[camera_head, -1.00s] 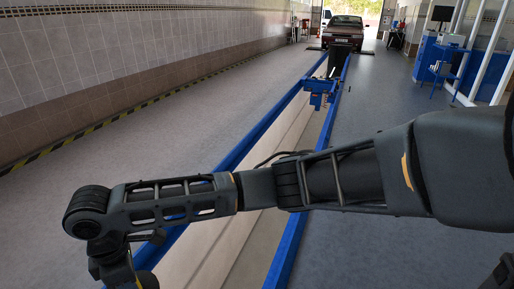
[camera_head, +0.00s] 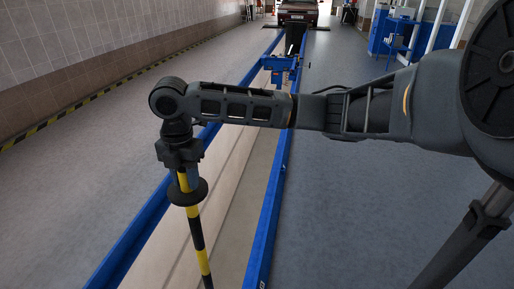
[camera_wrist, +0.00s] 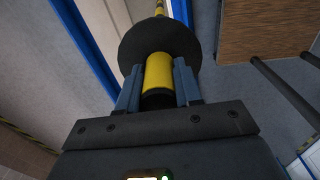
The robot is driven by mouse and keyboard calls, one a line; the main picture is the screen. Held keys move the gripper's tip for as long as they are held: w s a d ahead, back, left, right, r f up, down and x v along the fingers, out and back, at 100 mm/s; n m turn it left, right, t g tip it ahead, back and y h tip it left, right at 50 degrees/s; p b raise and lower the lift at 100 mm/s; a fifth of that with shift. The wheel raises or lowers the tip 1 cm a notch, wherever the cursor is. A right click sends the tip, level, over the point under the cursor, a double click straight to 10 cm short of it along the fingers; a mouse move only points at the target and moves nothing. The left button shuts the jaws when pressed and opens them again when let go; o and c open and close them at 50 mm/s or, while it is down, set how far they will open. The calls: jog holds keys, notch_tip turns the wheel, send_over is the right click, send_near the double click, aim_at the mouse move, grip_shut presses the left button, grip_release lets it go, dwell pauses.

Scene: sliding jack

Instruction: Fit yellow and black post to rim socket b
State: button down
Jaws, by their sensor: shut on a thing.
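A yellow and black striped post (camera_head: 197,232) hangs nearly upright below my gripper (camera_head: 184,180) in the head view, over the left part of the pit. A black disc is around the post just under the gripper. In the wrist view the post's yellow end (camera_wrist: 158,76) is between the two blue fingers of my gripper (camera_wrist: 159,88), which are shut on it. The disc (camera_wrist: 160,40) hides part of the post beyond. The post's lower end runs to the bottom edge of the head view. I cannot make out rim socket b.
Blue rims (camera_head: 263,235) run along both sides of the long pit. A blue jack (camera_head: 280,66) spans the pit farther off. A dark red car (camera_head: 298,10) stands at the far end. Grey floor is clear on both sides.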

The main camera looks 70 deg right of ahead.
jog(key=s+d+r+n+b, duration=0.1)
jog(key=s+d+r+n, duration=0.1)
jog(key=s+d, duration=0.4)
jog(key=s+d+r+n+b, duration=0.1)
jog(key=s+d+r+n, duration=0.1)
jog(key=s+d+n, duration=0.2)
jog(key=s+d, duration=0.3)
jog(key=s, duration=0.2)
jog(key=shift+r+n, duration=0.15)
jog(key=shift+n, duration=0.25)
jog(key=shift+a, duration=0.1)
jog(key=shift+f+b, duration=2.2)
jog(key=shift+f, duration=0.75)
notch_tip(320, 180, down, 6)
jog(key=b, duration=0.5)
jog(key=shift+f, duration=0.25)
dwell(1.0)
jog(key=c, duration=0.7)
grip_release()
